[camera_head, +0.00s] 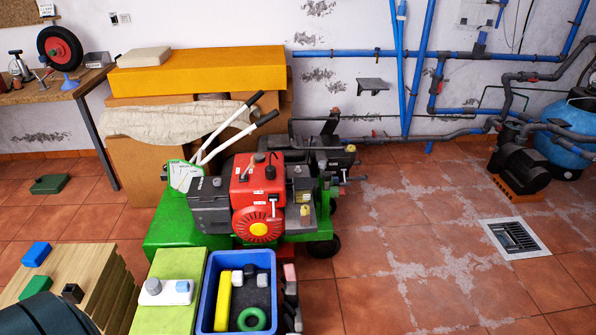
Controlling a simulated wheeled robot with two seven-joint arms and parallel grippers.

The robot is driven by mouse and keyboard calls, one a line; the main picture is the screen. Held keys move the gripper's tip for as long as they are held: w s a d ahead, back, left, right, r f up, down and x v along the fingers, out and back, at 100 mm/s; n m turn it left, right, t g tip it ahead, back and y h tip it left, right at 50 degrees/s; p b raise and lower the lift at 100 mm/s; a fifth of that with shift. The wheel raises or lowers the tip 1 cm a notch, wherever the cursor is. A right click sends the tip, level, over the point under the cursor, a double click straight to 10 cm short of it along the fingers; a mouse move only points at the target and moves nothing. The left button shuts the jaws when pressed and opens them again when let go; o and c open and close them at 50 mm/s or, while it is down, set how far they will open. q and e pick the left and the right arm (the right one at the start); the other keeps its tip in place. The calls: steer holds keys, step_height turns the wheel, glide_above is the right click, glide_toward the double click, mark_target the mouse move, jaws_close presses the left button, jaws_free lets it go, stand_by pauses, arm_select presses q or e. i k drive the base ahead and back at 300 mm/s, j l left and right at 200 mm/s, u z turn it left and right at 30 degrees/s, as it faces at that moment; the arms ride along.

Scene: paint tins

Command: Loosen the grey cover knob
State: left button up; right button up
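A red engine (258,190) with a round red fan cover and yellow centre sits on a green-framed machine (185,225) with two white, black-gripped handles. Small dark knobs (259,158) stand on top of the engine. A dark grey boxy part (209,203) is on its left, and a small pale piece (277,212) is on its front right. I cannot tell for sure which part is the grey cover knob. Neither of my grippers can be made out in the head view.
A blue bin (203,310) holds a yellow bar, a green ring and grey pieces. Left of it are a light green board (165,318) and stacked wood with a blue block (36,254). A drain grate (514,238) lies in the open tiled floor at right.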

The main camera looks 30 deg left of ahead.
mark_target(217, 181)
steer(key=i+l+z, duration=0.3)
steer(key=z, duration=0.15)
steer(key=i+l+z, duration=0.25)
steer(key=z, duration=0.2)
steer(key=i, duration=0.35)
steer(key=i+l+u, duration=0.15)
steer(key=i, duration=0.2)
steer(key=i+u, duration=0.55)
steer(key=u, duration=0.15)
steer(key=i+u, duration=0.35)
steer(key=i+j+u, duration=0.15)
steer(key=u, duration=0.35)
steer(key=i+u, duration=0.25)
steer(key=u, duration=0.25)
steer(key=i+u, duration=0.25)
steer(key=u, duration=0.2)
steer(key=i+u, duration=0.45)
steer(key=i+j, duration=0.05)
